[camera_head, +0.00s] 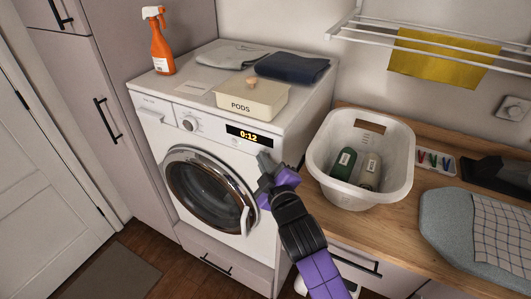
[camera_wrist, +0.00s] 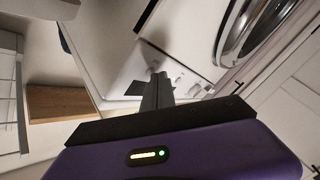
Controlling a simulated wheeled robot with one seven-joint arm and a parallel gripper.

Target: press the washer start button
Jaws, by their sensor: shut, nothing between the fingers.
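The white washer (camera_head: 165,128) has a round door (camera_head: 205,188), a dial (camera_head: 190,123) and a lit display (camera_head: 248,135) reading 0:12. My gripper (camera_head: 263,158) is shut and empty, in front of the right end of the washer's control panel, just below and right of the display. I cannot tell whether the fingertips touch the panel. I cannot make out the start button; my gripper covers part of that area. In the wrist view the shut fingers (camera_wrist: 158,88) point at the white washer front, with the door (camera_wrist: 252,25) at the upper right.
A pods box (camera_head: 248,103), folded cloths (camera_head: 292,67) and an orange spray bottle (camera_head: 160,45) are on the washer top. A white basket (camera_head: 385,185) with bottles stands on the wooden counter (camera_head: 430,190) to the right. The drying rack (camera_head: 440,35) hangs above the counter.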

